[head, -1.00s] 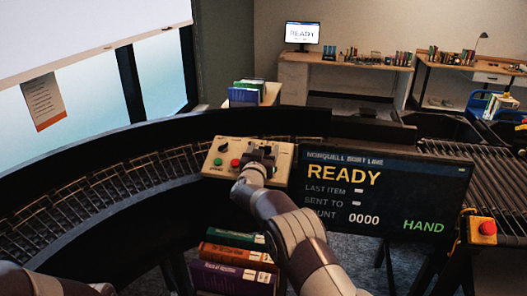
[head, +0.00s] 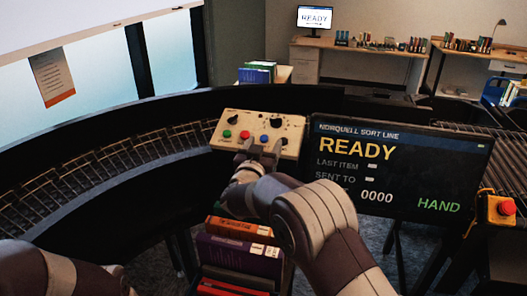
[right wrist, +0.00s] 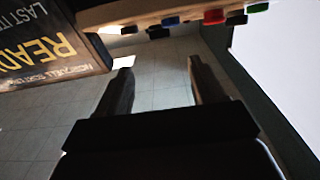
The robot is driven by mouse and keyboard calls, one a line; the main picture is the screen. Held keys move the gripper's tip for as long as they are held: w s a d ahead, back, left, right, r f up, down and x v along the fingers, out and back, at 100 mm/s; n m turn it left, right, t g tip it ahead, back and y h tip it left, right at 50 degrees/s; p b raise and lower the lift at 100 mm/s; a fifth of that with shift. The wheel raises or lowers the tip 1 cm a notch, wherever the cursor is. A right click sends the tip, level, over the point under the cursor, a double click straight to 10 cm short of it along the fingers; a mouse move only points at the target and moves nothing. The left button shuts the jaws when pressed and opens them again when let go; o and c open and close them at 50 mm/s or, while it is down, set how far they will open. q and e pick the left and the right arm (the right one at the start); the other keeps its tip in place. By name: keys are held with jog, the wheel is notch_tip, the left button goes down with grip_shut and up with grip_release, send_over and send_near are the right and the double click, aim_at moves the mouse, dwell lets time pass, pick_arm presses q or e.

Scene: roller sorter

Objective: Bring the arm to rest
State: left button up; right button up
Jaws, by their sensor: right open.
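My right gripper (head: 260,150) is open and empty, in front of the lower edge of the beige control box (head: 254,122). In the right wrist view the two fingers (right wrist: 160,72) stand apart with only floor seen between them. The box carries black knobs and a green (head: 227,134), a red (head: 244,135) and a blue button (head: 264,137). It also shows along the top of the right wrist view (right wrist: 180,10), apart from the fingertips. Part of my left arm shows at the lower left; its gripper is out of view.
A screen (head: 400,165) reading READY, 0000 and HAND stands right of the box. A curved roller track (head: 100,170) runs left. A red stop button (head: 505,207) sits at the right.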

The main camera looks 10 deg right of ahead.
dwell(0.3)
jog(key=s+d+f+n+g+y, duration=0.1)
jog(key=s+f+g, duration=0.4)
jog(key=s, duration=0.7)
jog(key=s+d+f+n+g+y, duration=0.2)
jog(key=s+d+f+g+y, duration=0.1)
jog(key=s, duration=1)
jog(key=s+d+f+n+g+y, duration=0.1)
jog(key=s+d+f+g+y, duration=0.2)
jog(key=s+f+g, duration=0.4)
jog(key=s+d+f, duration=0.1)
jog(key=s, duration=0.4)
jog(key=shift+s+f+n+g, duration=0.25)
jog(key=shift+f+n+g, duration=0.05)
jog(key=shift+f+n, duration=0.1)
jog(key=shift+a, duration=0.1)
